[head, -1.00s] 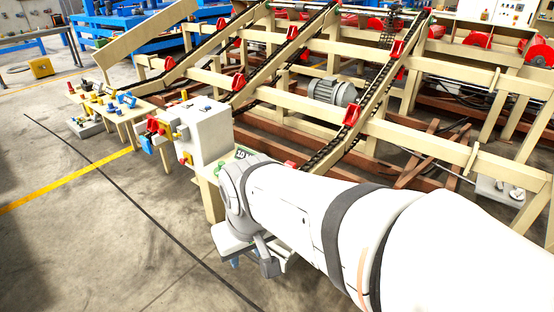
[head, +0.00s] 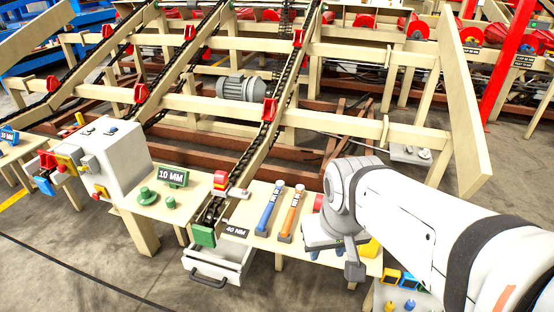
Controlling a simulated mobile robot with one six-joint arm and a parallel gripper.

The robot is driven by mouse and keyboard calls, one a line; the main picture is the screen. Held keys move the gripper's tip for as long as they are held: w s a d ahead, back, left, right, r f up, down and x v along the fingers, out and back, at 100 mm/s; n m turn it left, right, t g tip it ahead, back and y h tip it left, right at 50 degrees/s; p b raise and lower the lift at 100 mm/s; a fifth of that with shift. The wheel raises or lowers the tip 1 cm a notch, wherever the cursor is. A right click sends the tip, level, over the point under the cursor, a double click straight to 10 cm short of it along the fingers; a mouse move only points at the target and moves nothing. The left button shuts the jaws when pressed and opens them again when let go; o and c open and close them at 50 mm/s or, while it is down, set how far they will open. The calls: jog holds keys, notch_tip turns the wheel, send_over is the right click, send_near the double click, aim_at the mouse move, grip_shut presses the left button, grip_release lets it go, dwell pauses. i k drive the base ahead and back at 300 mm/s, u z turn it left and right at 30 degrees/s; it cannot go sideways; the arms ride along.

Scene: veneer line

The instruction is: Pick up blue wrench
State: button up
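A blue wrench-like tool (head: 268,211) lies on the beige table (head: 243,213) beneath the conveyor frame, right of the 40 MM sign. An orange tool (head: 291,212) of similar shape lies just right of it. Both are apart from my gripper. My gripper (head: 327,254) hangs under my wrist to the right of both tools, above the table. Only small bluish finger parts show below its body, so its opening cannot be made out. My arm covers part of the table's right side.
A 40 MM sign (head: 236,230), a 10 MM sign (head: 173,176) and green round parts (head: 147,196) are on the table. A white drawer (head: 215,262) sticks out at its front. A white box (head: 115,150) stands left. Concrete floor is free at front left.

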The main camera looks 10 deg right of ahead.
aim_at(279, 185)
jog(key=i, duration=1)
jog(key=z, duration=0.05)
